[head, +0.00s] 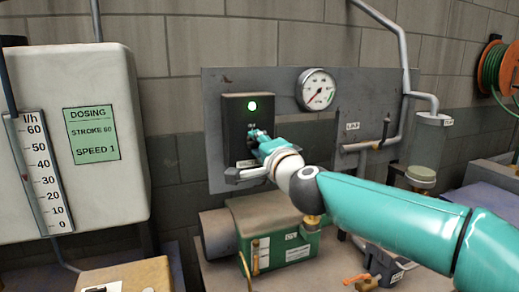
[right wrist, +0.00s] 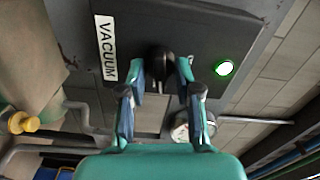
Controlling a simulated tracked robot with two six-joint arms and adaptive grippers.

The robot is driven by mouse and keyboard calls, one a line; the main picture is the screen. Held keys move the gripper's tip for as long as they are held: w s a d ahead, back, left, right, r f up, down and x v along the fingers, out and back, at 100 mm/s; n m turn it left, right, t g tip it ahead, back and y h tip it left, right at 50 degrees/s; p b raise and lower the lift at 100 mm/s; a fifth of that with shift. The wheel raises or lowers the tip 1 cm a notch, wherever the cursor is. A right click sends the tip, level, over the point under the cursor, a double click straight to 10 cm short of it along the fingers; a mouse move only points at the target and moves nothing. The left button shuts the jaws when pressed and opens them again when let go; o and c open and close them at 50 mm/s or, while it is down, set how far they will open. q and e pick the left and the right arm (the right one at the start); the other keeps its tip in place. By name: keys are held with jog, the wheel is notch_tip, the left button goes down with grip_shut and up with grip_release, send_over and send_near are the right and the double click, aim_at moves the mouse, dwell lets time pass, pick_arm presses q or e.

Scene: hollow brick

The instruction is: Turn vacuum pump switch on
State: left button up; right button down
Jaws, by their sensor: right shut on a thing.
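The dark switch box (head: 236,118) is mounted on a grey panel, with a lit green lamp (head: 252,106) near its top. In the right wrist view the box carries a VACUUM label (right wrist: 106,47), a black knob (right wrist: 160,57) and the glowing lamp (right wrist: 224,68). My right gripper (head: 258,133) is at the box front below the lamp. In the right wrist view its two fingers (right wrist: 161,76) are on either side of the knob, shut on it. The head view hides most of the knob behind the gripper. My left gripper is not in view.
A round gauge (head: 316,89) is on the panel right of the box, with pipes (head: 400,90) beyond it. A green machine (head: 278,228) stands on the bench below my right arm. A white dosing tank (head: 95,160) is at left, and a hose reel (head: 496,68) at far right.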

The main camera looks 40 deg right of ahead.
jog(key=shift+f+m, duration=0.15)
jog(key=shift+m, duration=0.95)
jog(key=c, duration=0.8)
grip_release()
jog(key=shift+d, duration=0.1)
jog(key=shift+s, duration=0.15)
jog(key=v, duration=1.1)
jog(key=shift+s+f, duration=0.1)
jog(key=shift+s, duration=0.25)
